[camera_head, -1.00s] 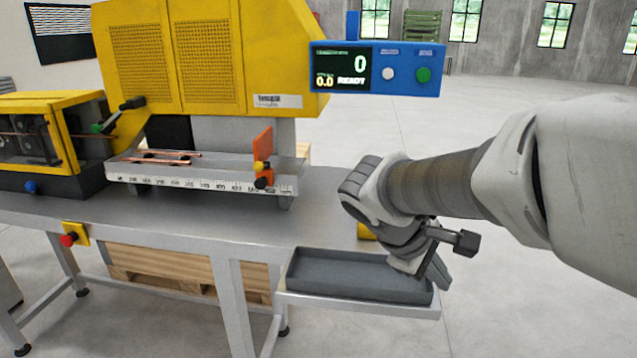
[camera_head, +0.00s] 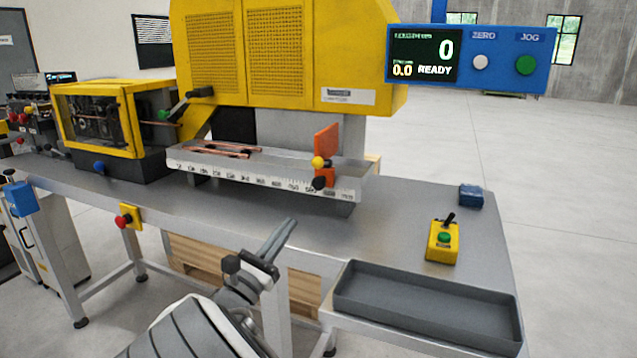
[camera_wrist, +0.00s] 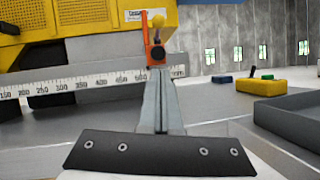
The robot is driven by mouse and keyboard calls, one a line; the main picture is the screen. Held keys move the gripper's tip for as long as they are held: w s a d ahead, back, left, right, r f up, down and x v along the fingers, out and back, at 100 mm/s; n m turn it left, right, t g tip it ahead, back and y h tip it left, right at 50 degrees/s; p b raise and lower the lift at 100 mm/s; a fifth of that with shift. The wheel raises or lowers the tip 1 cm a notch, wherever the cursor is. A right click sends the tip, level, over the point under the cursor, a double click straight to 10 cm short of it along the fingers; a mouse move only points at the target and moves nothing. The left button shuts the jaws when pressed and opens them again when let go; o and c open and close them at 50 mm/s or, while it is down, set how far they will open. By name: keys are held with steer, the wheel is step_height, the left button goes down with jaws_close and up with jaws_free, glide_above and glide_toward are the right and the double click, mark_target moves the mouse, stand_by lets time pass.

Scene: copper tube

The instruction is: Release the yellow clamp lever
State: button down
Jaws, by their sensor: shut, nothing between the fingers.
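The yellow clamp lever shows as a small yellow ball knob (camera_head: 318,162) on the orange stop (camera_head: 327,143) at the right end of the scale rail. A black knob (camera_head: 319,183) sits just below it. In the wrist view the yellow knob (camera_wrist: 158,20) and orange stop (camera_wrist: 153,42) stand straight ahead, above my fingertips. My gripper (camera_head: 291,224) is shut and empty, in front of the bench edge, below the stop and apart from it. In the wrist view its closed fingers (camera_wrist: 160,74) overlap the rail in the picture.
Copper tubes (camera_head: 215,148) lie on the rail's tray (camera_head: 265,165). A yellow button box (camera_head: 442,243) with a black stick and a blue block (camera_head: 471,195) stand on the bench's right. An empty grey tray (camera_head: 345,300) is at the front right. A display panel (camera_head: 465,60) hangs above.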

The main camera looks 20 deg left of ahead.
mark_target(317, 181)
steer(key=shift+s+a, duration=0.1)
steer(key=shift+a, duration=0.2)
steer(key=b+x, duration=0.1)
steer(key=x, duration=0.9)
steer(key=shift+w+d+r, duration=0.1)
steer(key=shift+w+r, duration=0.05)
steer(key=shift+w, duration=0.1)
steer(key=r, duration=0.3)
steer(key=shift+w+d+r, duration=0.2)
steer(key=shift+w+d, duration=0.15)
steer(key=shift+w, duration=0.05)
steer(key=shift+r, duration=0.1)
